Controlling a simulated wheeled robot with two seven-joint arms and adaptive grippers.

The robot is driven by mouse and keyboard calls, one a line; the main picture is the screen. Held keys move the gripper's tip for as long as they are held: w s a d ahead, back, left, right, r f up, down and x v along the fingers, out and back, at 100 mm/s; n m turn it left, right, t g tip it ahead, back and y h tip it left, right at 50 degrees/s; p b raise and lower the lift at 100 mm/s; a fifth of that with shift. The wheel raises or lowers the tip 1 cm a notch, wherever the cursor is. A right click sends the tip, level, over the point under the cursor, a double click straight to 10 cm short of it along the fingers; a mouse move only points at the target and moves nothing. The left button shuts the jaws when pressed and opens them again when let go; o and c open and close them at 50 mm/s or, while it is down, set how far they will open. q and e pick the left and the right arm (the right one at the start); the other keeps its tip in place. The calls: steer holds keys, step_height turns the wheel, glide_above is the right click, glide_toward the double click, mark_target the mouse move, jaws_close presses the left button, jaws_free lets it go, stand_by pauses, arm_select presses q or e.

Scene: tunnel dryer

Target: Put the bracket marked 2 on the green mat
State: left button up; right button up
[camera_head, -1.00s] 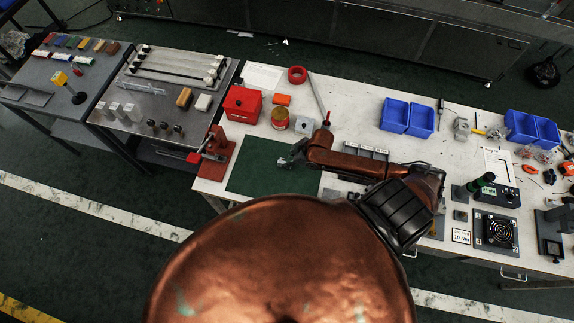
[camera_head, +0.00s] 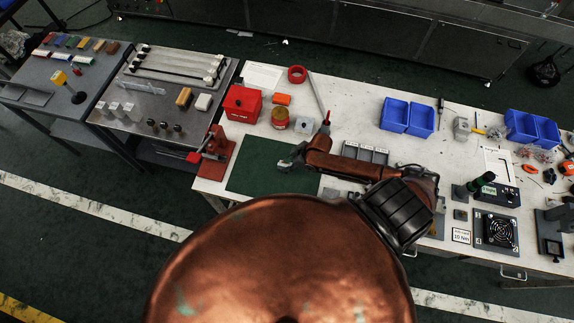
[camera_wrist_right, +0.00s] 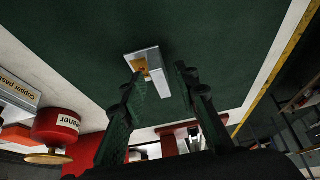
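The green mat (camera_head: 250,172) lies at the left end of the white workbench. My right gripper (camera_head: 288,160) is low over the mat's right part. In the right wrist view a light grey bracket (camera_wrist_right: 155,60) with an orange-yellow patch rests on the mat (camera_wrist_right: 75,40). My right gripper (camera_wrist_right: 160,76) is open there, its dark fingers apart. The left finger overlaps the bracket in the picture and a gap shows beside the right finger. I cannot read a number on the bracket. My left gripper is not in view.
A red vise-like tool (camera_head: 216,155) stands at the mat's left edge. A red box (camera_head: 243,103), a red-yellow can (camera_head: 280,118) and a grey block (camera_head: 304,125) stand behind the mat. A grey compartment tray (camera_head: 366,153) lies right of it. Blue bins (camera_head: 395,115) stand farther right.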

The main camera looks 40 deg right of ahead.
steer(key=shift+r, duration=0.1)
steer(key=v, duration=1.2)
